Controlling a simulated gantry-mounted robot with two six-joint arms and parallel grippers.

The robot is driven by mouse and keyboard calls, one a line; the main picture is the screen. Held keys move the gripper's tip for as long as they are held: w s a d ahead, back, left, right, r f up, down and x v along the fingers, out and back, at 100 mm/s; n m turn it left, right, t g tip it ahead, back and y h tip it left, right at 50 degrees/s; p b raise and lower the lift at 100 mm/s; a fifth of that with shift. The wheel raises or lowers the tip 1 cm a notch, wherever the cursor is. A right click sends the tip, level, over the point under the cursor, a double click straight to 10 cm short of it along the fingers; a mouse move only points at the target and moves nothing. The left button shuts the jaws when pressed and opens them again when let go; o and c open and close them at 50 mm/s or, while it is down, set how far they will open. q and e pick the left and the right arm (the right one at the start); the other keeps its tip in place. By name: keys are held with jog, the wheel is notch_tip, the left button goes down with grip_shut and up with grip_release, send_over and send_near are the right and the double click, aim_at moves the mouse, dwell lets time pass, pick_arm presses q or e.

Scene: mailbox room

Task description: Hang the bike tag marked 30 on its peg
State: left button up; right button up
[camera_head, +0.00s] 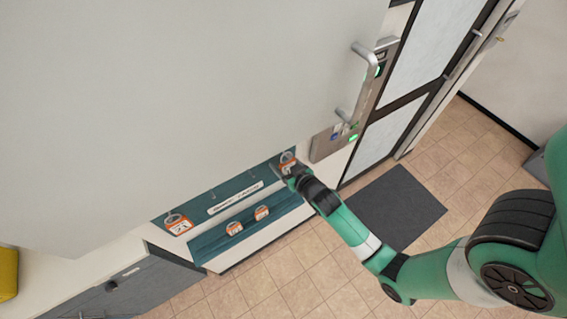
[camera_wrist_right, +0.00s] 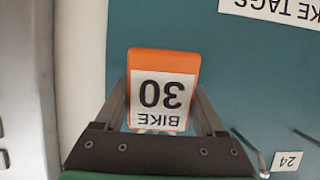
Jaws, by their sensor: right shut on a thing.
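The orange and white bike tag marked 30 (camera_wrist_right: 161,90) is between the fingers of my right gripper (camera_wrist_right: 165,105), its writing upside down in the right wrist view. In the head view this tag (camera_head: 287,160) shows at the right end of the teal tag board (camera_head: 225,190), with my right gripper (camera_head: 284,172) beside it. The gripper is shut on the tag, in front of the board. I cannot tell whether the tag touches the board. Its peg is not visible. My left gripper is not in view.
A metal peg (camera_wrist_right: 262,163) with a label 24 (camera_wrist_right: 287,161) is at the lower right in the wrist view. Another tag (camera_head: 178,224) hangs at the board's left end. Two tags (camera_head: 234,228) (camera_head: 261,212) are on the lower teal ledge. A metal lock panel (camera_head: 333,142) stands right of the board.

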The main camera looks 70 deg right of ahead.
jog(key=o, duration=1.3)
jog(key=v, duration=1.1)
jog(key=shift+s+a+r, duration=0.15)
jog(key=shift+s+a, duration=0.05)
jog(key=shift+s, duration=0.1)
